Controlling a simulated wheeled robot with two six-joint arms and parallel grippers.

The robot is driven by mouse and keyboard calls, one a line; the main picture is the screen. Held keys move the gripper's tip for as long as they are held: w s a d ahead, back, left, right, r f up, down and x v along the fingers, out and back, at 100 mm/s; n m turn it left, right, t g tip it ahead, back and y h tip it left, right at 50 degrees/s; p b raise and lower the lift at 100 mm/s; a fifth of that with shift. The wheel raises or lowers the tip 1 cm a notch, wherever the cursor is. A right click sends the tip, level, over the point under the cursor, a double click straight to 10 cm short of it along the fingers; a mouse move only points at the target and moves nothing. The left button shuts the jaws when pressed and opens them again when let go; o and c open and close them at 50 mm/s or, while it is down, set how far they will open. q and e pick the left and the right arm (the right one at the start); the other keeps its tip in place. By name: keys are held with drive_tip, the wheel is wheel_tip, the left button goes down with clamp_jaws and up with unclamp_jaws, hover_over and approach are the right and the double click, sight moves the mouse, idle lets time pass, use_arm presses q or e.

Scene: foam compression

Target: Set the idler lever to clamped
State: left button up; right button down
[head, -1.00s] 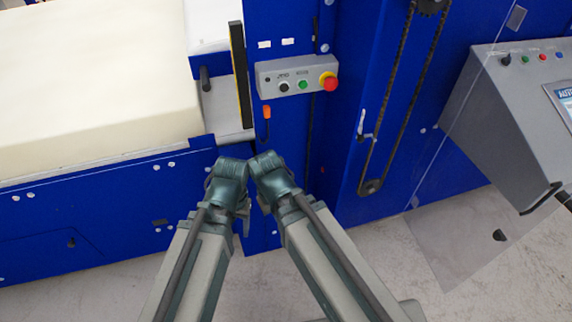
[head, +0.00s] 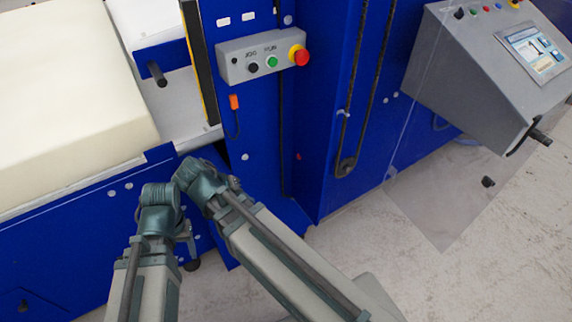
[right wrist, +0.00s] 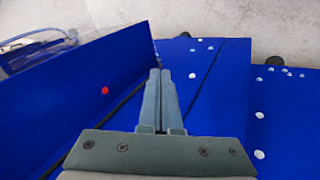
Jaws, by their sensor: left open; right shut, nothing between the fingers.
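A small pale lever-like part (head: 344,113) sits beside the chain on the blue machine in the head view. It is too small to tell its position, or whether it is the idler lever. My left gripper (head: 189,234) is low in front of the blue machine, open and well to the left of that part. My right gripper is hidden behind its wrist in the head view. In the right wrist view my right gripper (right wrist: 160,72) is shut and empty in front of blue panels. The lever is not clear there.
A control box (head: 264,58) with a red stop button is on the blue column. An orange-ended part (head: 234,102) hangs below it. A grey console (head: 480,75) stands at right, and a foam block (head: 70,95) lies at left. Grey floor (head: 380,260) is clear at lower right.

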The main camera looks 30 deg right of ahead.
drive_tip(key=w+d+f+m+h+b, duration=0.1)
drive_tip(key=w+d+m+h+b, duration=0.3)
drive_tip(key=m+b, duration=0.4)
drive_tip(key=w+d+f+m+t+h+b, duration=0.1)
drive_tip(key=w+d+m+h+b, duration=0.4)
drive_tip(key=b, duration=0.9)
drive_tip(key=shift+d+m+h+b, duration=0.35)
drive_tip(key=shift+m+h, duration=1.35)
drive_tip(key=shift+h, duration=0.3)
drive_tip(key=shift+w+r, duration=0.1)
drive_tip(key=p, duration=0.2)
approach(301, 153)
drive_tip(key=d+r, duration=0.4)
drive_tip(key=shift+d+r, duration=0.25)
drive_tip(key=shift+d, duration=0.15)
drive_tip(key=f+b, duration=0.1)
drive_tip(key=d+f+b, duration=0.1)
drive_tip(key=shift+w+f+b, duration=0.2)
drive_tip(key=shift+b, duration=0.15)
drive_tip(key=shift+w+d+f+b, duration=0.2)
drive_tip(key=shift+d+f+b, duration=0.1)
drive_tip(key=shift+f+b, duration=0.4)
